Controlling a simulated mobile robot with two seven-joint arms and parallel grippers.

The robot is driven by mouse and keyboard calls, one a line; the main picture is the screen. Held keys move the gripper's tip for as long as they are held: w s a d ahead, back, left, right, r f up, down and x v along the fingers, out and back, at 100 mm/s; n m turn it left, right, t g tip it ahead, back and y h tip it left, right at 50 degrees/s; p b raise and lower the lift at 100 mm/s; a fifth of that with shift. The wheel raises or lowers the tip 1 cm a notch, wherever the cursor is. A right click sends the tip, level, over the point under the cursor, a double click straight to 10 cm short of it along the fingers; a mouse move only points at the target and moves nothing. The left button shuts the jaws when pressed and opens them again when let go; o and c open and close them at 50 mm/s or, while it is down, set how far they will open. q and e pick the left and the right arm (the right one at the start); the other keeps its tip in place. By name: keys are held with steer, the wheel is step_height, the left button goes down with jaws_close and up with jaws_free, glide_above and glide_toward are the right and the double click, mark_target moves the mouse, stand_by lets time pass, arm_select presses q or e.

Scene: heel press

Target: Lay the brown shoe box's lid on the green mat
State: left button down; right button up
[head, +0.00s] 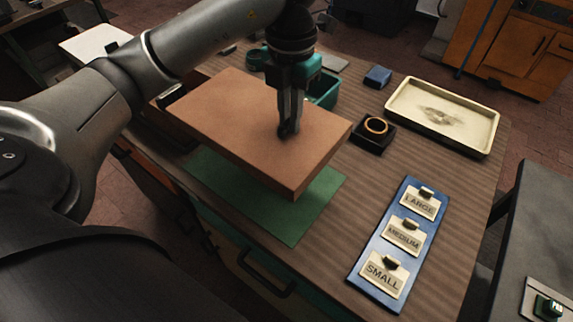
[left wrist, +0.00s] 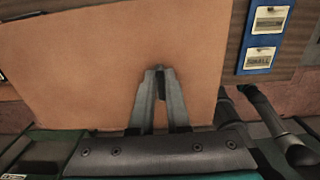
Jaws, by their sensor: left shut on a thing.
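The brown lid (head: 240,118) is a flat, wide panel in the middle of the head view. It hangs over the green mat (head: 290,220), and a strip of the mat shows past its near edge. My left gripper (head: 287,133) is shut on the lid, with its fingertips at the upper face. In the left wrist view the lid (left wrist: 100,60) fills most of the picture, and the gripper's fingertips (left wrist: 160,72) meet at it. Whether the lid touches the mat is hard to tell; it looks raised above it. My right gripper is not in view.
A blue board (head: 375,275) with cards marked LARGE, MEDIUM and SMALL lies right of the mat. A cream tray (head: 445,115), a dark box with a ring (head: 375,128), a blue block (head: 377,77) and a green bin (head: 325,92) stand beyond the lid.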

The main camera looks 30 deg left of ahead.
arm_select(q)
step_height(320, 180, down, 14)
steer(key=shift+f+b, duration=0.2)
steer(key=shift+b, duration=0.55)
steer(key=shift+f, duration=0.2)
steer(key=c, duration=0.9)
jaws_free()
steer(key=shift+r, duration=0.15)
steer(key=shift+r, duration=0.25)
step_height(320, 180, up, 12)
steer(key=shift+f+p, duration=0.15)
steer(key=shift+p, duration=0.35)
steer(key=shift+d, duration=0.1)
